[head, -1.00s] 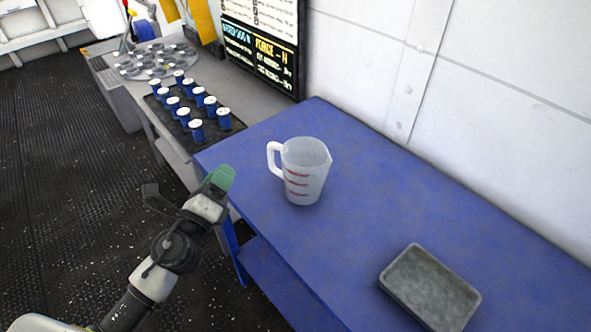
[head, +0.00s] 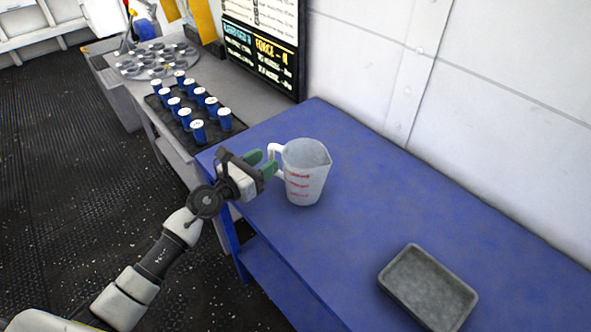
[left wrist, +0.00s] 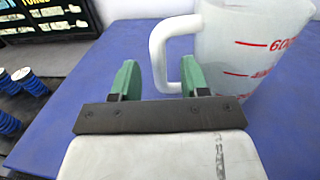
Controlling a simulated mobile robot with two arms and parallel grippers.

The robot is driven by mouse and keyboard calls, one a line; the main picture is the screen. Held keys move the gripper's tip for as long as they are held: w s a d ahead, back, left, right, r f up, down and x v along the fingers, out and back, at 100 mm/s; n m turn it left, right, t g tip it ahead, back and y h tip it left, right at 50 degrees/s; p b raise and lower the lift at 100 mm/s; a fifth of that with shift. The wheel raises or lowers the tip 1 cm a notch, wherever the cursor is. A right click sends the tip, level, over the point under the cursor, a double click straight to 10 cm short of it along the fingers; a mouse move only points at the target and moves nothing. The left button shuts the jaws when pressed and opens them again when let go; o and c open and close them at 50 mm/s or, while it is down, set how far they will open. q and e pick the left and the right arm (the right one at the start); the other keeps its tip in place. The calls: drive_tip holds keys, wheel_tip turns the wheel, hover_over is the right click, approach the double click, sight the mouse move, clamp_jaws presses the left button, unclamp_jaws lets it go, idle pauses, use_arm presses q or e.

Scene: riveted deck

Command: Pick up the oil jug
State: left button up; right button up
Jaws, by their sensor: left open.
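The oil jug (head: 306,172) is a translucent white measuring jug with red marks. It stands upright on the blue table, its handle turned to the left. My left gripper (head: 264,163) is open with green fingertips, right at the handle. In the left wrist view the jug (left wrist: 250,45) is at the upper right, cut off by the frame edge. There the fingers of my left gripper (left wrist: 158,80) point toward the handle, whose lower part lies between them, nearer the right finger. I cannot tell whether they touch. My right gripper is not in view.
A grey tray (head: 385,282) lies on the blue table (head: 350,240) at the front right. Several blue-and-white cylinders stand in a black tray (head: 160,117) on a grey bench at the left. A white wall runs behind the table.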

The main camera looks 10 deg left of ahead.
sight(273, 145)
use_arm(q)
drive_tip(key=x, duration=0.3)
drive_tip(key=shift+f, duration=0.1)
drive_tip(key=shift+c, duration=0.7)
clamp_jaws()
drive_tip(key=shift+r, duration=0.2)
drive_tip(key=shift+r+p, duration=0.9)
drive_tip(key=shift+r, duration=0.2)
drive_tip(key=r+p, duration=0.2)
drive_tip(key=shift+s+d+r, duration=0.25)
drive_tip(key=shift+d, duration=0.05)
drive_tip(key=s+d+r+p, duration=0.5)
drive_tip(key=s+d+r, duration=0.1)
drive_tip(key=d, duration=0.2)
drive_tip(key=shift+s+d, duration=0.15)
drive_tip(key=shift+d, duration=0.2)
